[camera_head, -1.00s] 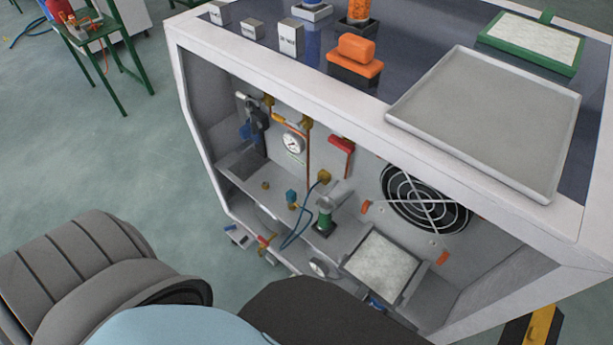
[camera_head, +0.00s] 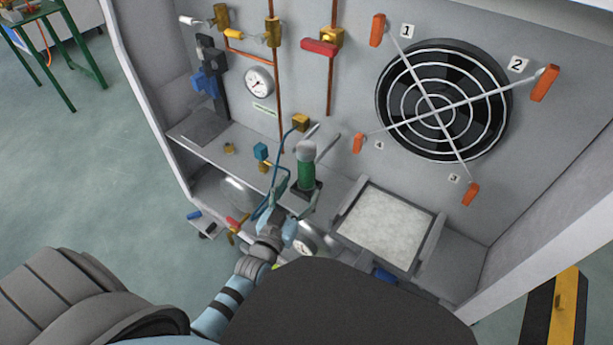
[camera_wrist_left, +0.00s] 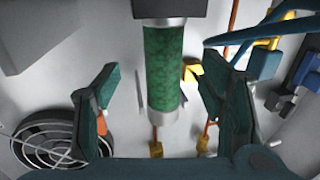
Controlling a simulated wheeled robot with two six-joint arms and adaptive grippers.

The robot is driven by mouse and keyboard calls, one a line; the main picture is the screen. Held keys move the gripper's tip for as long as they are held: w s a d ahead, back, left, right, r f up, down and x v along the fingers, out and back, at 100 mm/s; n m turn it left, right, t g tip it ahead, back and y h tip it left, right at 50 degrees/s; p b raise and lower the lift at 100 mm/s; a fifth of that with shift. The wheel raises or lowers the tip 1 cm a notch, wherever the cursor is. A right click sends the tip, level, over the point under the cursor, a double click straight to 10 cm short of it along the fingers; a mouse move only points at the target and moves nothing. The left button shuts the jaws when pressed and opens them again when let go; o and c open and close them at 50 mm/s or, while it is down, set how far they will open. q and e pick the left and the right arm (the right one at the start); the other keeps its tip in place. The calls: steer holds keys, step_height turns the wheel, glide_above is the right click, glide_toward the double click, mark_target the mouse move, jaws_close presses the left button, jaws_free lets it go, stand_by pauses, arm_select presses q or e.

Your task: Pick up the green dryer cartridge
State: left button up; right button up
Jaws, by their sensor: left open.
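The green dryer cartridge (camera_head: 306,174) stands upright on a dark base on the cabinet's inner shelf, with a grey metal cap on top. My left gripper (camera_head: 296,192) is open just in front of it, its fingers reaching toward the cartridge. In the left wrist view the cartridge (camera_wrist_left: 163,68) appears between the two open fingers of the gripper (camera_wrist_left: 160,88), with gaps on both sides. No contact shows. My right gripper is not in view.
A fan (camera_head: 440,105) with orange clips (camera_head: 545,82) is on the back panel. A tray of white material (camera_head: 388,229) sits right of the cartridge. Blue tubing (camera_head: 270,188), a teal fitting (camera_head: 261,152) and a brass fitting (camera_head: 301,122) are close by. A gauge (camera_head: 258,82) is at upper left.

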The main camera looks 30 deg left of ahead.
mark_target(303, 180)
arm_select(q)
steer(key=w, duration=0.2)
steer(key=w+b, duration=0.1)
steer(key=w, duration=0.1)
steer(key=w+b, duration=0.1)
steer(key=w, duration=0.1)
steer(key=shift+w+a, duration=0.35)
steer(key=shift+a, duration=0.05)
steer(key=c, duration=1.5)
steer(key=shift+r, duration=0.1)
jaws_close()
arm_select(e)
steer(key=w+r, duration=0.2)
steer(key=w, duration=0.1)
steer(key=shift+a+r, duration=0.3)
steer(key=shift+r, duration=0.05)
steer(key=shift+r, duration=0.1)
